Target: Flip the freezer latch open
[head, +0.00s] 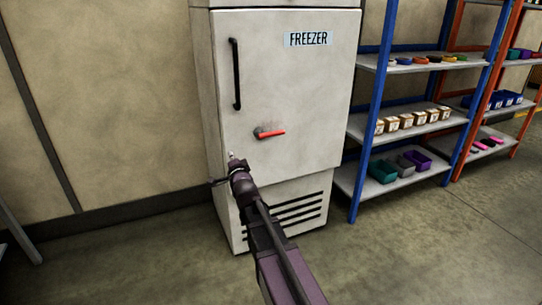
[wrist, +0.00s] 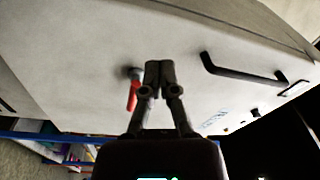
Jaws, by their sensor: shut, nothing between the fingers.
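The white freezer (head: 290,85) stands upright with its door shut and a FREEZER label (head: 308,39) near the top. The red latch (head: 271,133) points to the right from a dark pivot, low on the left half of the door. A black vertical handle (head: 235,75) is above it. My gripper (head: 232,156) is below and left of the latch in the head view, apart from it. In the wrist view the gripper (wrist: 160,68) is shut and empty, with the latch (wrist: 133,94) just left of the fingers, partly beside them. The black handle (wrist: 240,70) lies to the right.
A blue shelf rack (head: 372,110) stands close to the freezer's right side, holding small boxes (head: 412,120) and bins (head: 400,165). A red rack (head: 465,140) is further right.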

